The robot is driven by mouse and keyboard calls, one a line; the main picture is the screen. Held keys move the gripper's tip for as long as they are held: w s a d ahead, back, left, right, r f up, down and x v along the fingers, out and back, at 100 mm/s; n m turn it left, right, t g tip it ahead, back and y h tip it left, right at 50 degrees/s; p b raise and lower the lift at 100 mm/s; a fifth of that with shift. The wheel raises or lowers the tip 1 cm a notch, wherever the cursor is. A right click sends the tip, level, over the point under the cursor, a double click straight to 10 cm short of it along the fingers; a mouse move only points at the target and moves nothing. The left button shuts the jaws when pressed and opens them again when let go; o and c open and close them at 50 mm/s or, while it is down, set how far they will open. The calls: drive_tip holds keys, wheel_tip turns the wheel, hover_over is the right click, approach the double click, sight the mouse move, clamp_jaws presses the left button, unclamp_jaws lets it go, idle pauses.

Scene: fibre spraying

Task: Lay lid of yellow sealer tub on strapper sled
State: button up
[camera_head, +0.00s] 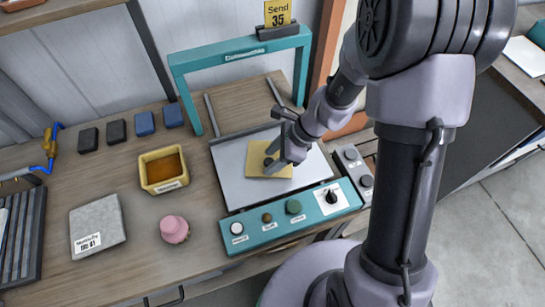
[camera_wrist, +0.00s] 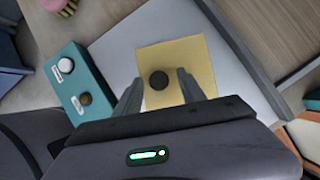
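The yellow lid (camera_head: 256,159) lies flat on the pale sled plate (camera_head: 231,188) of the teal-framed strapper (camera_head: 234,56). The wrist view shows the square lid (camera_wrist: 196,62) with a dark round knob (camera_wrist: 159,80) at its middle. My gripper (camera_head: 281,160) is right above the lid. In the wrist view its two fingers (camera_wrist: 158,86) stand apart on either side of the knob, with gaps showing. The open yellow tub (camera_head: 164,169) stands on the bench to the left, with brown-orange sealer inside.
A teal control panel (camera_head: 290,212) with knobs and a dial runs along the sled's front. A pink knobbed object (camera_head: 174,229) and a grey labelled block (camera_head: 97,226) lie to the left. Several dark and blue blocks (camera_head: 145,123) line the back. Bare bench lies around the tub.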

drive_tip(key=shift+r, duration=0.1)
drive_tip(key=s+d+r+n+t+h+p, duration=0.1)
drive_tip(key=s+d+r+n+p, duration=0.15)
drive_tip(key=r, duration=0.75)
drive_tip(key=s+d+r+n+p, duration=0.2)
drive_tip(key=d+r+n+p, duration=0.1)
drive_tip(key=r, duration=0.8)
drive_tip(key=s+d+r+n+t+h, duration=0.1)
drive_tip(key=s+r+n+t+h, duration=0.2)
drive_tip(key=s+r+n, duration=0.5)
drive_tip(key=shift+s+d+r+n+t, duration=0.25)
drive_tip(key=shift+s+r+n+t, duration=0.2)
drive_tip(key=shift+s+n, duration=0.6)
